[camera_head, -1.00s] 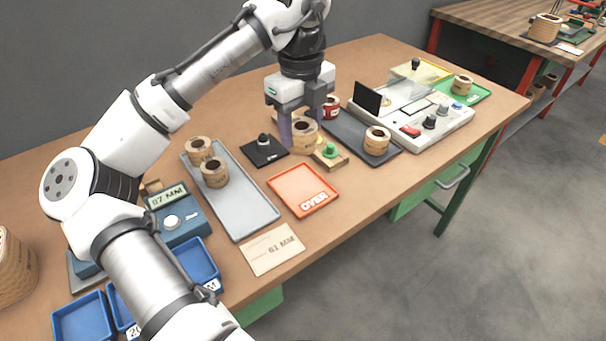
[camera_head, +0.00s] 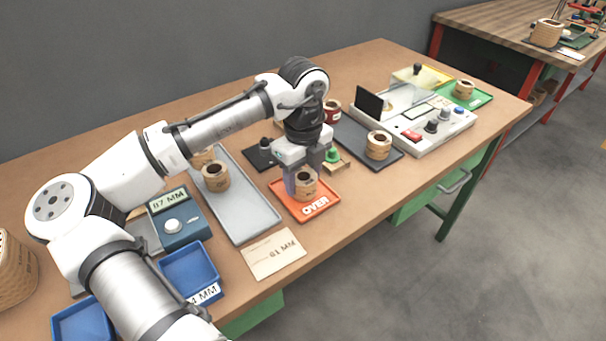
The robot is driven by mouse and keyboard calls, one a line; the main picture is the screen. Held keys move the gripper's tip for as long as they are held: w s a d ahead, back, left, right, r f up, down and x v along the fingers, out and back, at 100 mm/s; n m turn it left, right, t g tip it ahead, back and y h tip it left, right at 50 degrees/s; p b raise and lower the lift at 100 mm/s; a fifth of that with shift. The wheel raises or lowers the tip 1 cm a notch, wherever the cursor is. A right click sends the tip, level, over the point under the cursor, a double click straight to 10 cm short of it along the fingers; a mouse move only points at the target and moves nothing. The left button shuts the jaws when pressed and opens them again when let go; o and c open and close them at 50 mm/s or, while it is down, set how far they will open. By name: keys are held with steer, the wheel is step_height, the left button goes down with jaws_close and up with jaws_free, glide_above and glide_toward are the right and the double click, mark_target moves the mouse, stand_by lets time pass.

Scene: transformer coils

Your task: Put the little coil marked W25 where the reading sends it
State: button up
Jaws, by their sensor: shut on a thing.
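My gripper (camera_head: 305,182) is shut on a little tan coil (camera_head: 306,187) with a dark hollow centre. The coil is over the orange tray marked OVER (camera_head: 327,203); I cannot tell whether it touches the tray floor. The W25 mark is too small to read. A paper card (camera_head: 274,253) in front of the grey tray reads 81 MM.
Two tan coils, the nearer one (camera_head: 215,177) clear, are on the grey tray (camera_head: 252,231). Another coil (camera_head: 378,145) stands on a dark mat (camera_head: 350,131). A tester (camera_head: 425,122) is at the right. Blue bins (camera_head: 190,270) are at front left.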

steer(key=shift+f, duration=0.1)
steer(key=o, duration=1.1)
steer(key=shift+o, duration=0.2)
step_height(320, 180, up, 12)
